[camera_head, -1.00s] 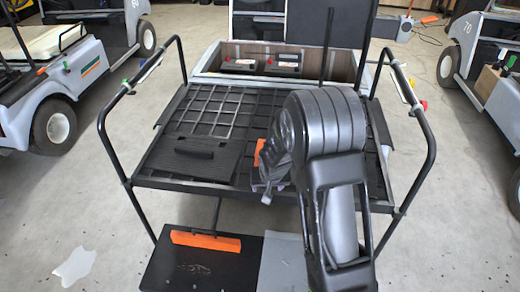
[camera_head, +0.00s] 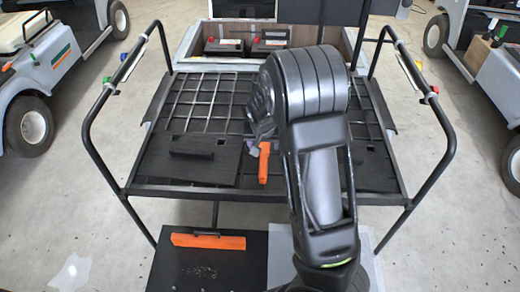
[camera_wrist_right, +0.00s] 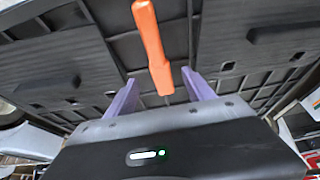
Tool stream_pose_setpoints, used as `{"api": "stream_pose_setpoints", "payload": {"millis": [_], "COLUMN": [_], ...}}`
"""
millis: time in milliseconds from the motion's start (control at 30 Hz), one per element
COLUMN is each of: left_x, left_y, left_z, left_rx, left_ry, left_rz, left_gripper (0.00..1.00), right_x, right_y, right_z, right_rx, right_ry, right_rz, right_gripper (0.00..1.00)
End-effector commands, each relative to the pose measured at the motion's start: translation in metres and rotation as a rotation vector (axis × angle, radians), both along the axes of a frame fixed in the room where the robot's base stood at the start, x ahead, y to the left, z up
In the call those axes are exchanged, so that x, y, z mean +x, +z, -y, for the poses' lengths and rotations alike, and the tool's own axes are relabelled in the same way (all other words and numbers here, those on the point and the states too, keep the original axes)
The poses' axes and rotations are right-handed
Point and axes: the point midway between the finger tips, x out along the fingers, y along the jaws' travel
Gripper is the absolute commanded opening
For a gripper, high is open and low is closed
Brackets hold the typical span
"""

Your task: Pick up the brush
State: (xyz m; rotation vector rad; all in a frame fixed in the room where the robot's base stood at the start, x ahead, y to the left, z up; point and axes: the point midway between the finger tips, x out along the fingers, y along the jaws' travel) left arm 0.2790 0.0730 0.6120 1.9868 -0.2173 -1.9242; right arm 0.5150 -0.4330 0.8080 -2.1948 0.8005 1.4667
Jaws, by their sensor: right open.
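An orange handle, which looks like the brush (camera_head: 264,162), shows at the slatted black deck of the cart, just below my right gripper (camera_head: 259,134). In the right wrist view the orange brush handle (camera_wrist_right: 153,45) runs from the top edge down between the two purple fingers of my right gripper (camera_wrist_right: 158,82). The fingers stand apart on either side of it, with gaps. Whether the handle is level with the fingertips or beyond them is hard to tell. Any bristles are not clearly visible. My right forearm hides part of the deck. My left gripper is out of view.
The black grid deck (camera_head: 205,97) has black rails (camera_head: 95,150) on both sides. A box with batteries (camera_head: 223,47) stands behind it. A black board with an orange strip (camera_head: 208,241) lies in front, lower down. Other carts stand at both sides.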

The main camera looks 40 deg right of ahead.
Motion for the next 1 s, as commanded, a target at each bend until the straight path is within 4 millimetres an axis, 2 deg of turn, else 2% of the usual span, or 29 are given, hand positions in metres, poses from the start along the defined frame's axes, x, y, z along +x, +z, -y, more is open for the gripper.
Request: {"api": "stream_pose_setpoints", "payload": {"millis": [167, 400, 767, 1000], "left_x": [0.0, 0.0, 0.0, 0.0], "left_y": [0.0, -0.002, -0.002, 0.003], "left_z": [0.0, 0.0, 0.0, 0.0], "left_rx": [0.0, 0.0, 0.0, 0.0], "left_ry": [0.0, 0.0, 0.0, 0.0], "left_rz": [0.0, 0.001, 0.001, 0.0], "left_gripper": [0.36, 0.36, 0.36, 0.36], "right_x": [0.0, 0.006, 0.008, 0.015], "right_y": [-0.002, -0.023, -0.026, -0.053], "right_z": [0.001, 0.007, 0.007, 0.016], "right_rx": [0.0, -0.001, 0.0, 0.0], "right_ry": [0.0, -0.001, 0.001, -0.001], "right_rz": [0.0, -0.002, 0.0, -0.004], "right_gripper": [0.62, 0.62, 0.62, 0.62]}}
